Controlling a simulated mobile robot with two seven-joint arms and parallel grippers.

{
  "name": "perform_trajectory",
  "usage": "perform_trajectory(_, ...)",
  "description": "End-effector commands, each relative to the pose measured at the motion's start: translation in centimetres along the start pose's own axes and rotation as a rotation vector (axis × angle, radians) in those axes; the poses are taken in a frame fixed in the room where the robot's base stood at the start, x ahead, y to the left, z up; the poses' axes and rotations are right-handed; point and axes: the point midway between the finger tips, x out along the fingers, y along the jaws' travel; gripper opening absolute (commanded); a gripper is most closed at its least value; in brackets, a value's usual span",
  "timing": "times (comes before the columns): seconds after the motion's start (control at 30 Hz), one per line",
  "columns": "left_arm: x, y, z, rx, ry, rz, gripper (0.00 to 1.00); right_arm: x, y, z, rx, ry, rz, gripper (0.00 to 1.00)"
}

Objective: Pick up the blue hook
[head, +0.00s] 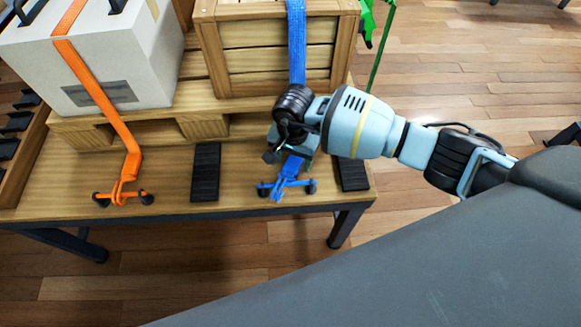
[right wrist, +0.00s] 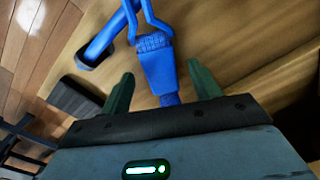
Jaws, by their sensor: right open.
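The blue hook (head: 287,182) lies near the front edge of the wooden table, at the lower end of a blue strap (head: 296,45) that runs down over a wooden crate. My right gripper (head: 282,150) is just above and behind the hook, partly hiding the strap end. In the right wrist view my right gripper (right wrist: 163,88) is open, with its two dark green fingers apart. The blue hook (right wrist: 155,58) reaches into the gap between them, its forked wire end pointing away. I cannot tell whether a finger touches it. My left gripper is out of view.
An orange hook (head: 122,193) on an orange strap lies to the left, below a white box (head: 105,60). Black pads (head: 205,172) flank the blue hook on the table. The crate (head: 275,60) stands on a pallet behind. A green strap (head: 381,45) hangs at the right.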

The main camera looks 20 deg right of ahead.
Motion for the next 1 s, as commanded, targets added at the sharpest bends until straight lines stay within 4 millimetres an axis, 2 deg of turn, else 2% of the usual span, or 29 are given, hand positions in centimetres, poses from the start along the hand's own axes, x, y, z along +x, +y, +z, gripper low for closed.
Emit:
perform_trajectory(0.1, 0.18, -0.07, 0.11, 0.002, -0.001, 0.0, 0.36, 1.14, -0.03, 0.02, 0.0, 0.0, 0.0, 0.63)
perform_trajectory(0.3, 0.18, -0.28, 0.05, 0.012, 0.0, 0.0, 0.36, 1.16, -0.05, -0.03, 0.0, 0.001, -0.001, 0.63)
perform_trajectory(0.7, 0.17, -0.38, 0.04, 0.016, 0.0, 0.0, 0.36, 1.14, -0.04, -0.03, 0.0, 0.001, -0.001, 0.12)
perform_trajectory(0.77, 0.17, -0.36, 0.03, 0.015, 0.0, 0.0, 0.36, 1.11, -0.06, -0.04, 0.0, 0.001, -0.001, 0.07)
perform_trajectory(1.0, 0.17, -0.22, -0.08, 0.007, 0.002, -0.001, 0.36, 0.93, -0.07, -0.05, 0.0, 0.001, -0.002, 0.07)
